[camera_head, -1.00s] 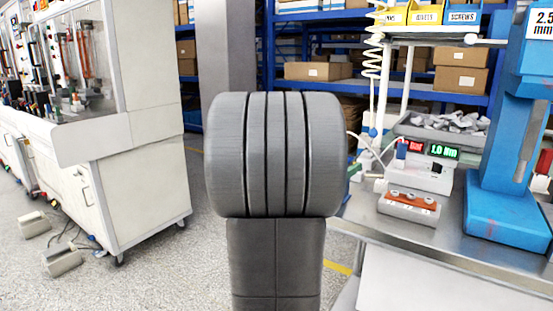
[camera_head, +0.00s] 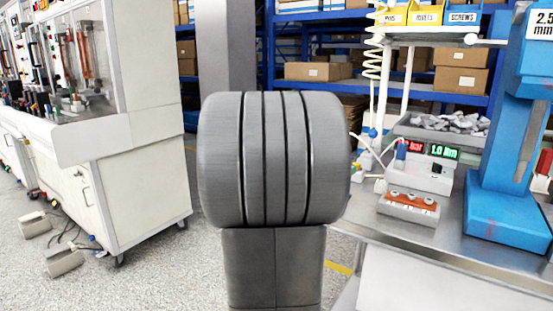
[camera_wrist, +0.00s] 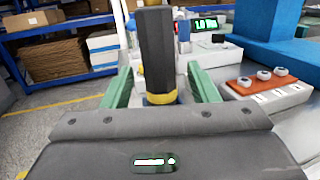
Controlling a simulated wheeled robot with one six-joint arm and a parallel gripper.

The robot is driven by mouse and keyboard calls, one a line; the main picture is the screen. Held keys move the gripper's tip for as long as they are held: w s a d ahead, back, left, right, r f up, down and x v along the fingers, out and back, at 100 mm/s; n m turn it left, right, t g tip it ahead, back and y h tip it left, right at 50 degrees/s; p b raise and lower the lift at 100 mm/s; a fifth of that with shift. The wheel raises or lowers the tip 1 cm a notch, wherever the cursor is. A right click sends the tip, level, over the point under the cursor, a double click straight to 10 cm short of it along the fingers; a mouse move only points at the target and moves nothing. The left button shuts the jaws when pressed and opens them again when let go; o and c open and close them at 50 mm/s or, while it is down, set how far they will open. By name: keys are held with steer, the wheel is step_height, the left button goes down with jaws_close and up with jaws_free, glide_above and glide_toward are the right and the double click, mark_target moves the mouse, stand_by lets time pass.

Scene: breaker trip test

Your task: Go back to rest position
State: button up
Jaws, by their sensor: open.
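My gripper (camera_wrist: 161,84) shows in the wrist view with its two green fingers apart. A dark upright piece with a yellow band (camera_wrist: 158,60) stands between the fingers in the picture. I cannot tell whether it touches them. In the head view my grey arm fills the middle and hides the gripper. The bench (camera_head: 420,243) is at the right. On it are a white unit with red and green displays (camera_head: 428,172) and a grey block with an orange strip and white round knobs (camera_head: 408,208). The block is to the right of the gripper in the wrist view (camera_wrist: 268,97).
A blue press (camera_head: 507,205) stands on the bench at the right, near a tray of grey parts (camera_head: 440,133). A white cabinet (camera_head: 135,185) stands at the left. Blue shelving (camera_head: 425,95) with boxes is behind. Grey floor (camera_head: 180,270) is open between cabinet and bench.

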steer(key=r+v, duration=0.1)
steer(key=v, duration=0.9)
steer(key=x, duration=0.9)
steer(key=f+x, duration=0.1)
steer(key=x, duration=0.3)
steer(key=shift+w+d, duration=0.1)
steer(key=shift+d, duration=0.15)
step_height(320, 180, up, 2)
steer(key=shift+a+p, duration=0.1)
steer(key=shift+p, duration=1)
step_height(320, 180, up, 3)
steer(key=p, duration=0.3)
steer(key=shift+f, duration=0.2)
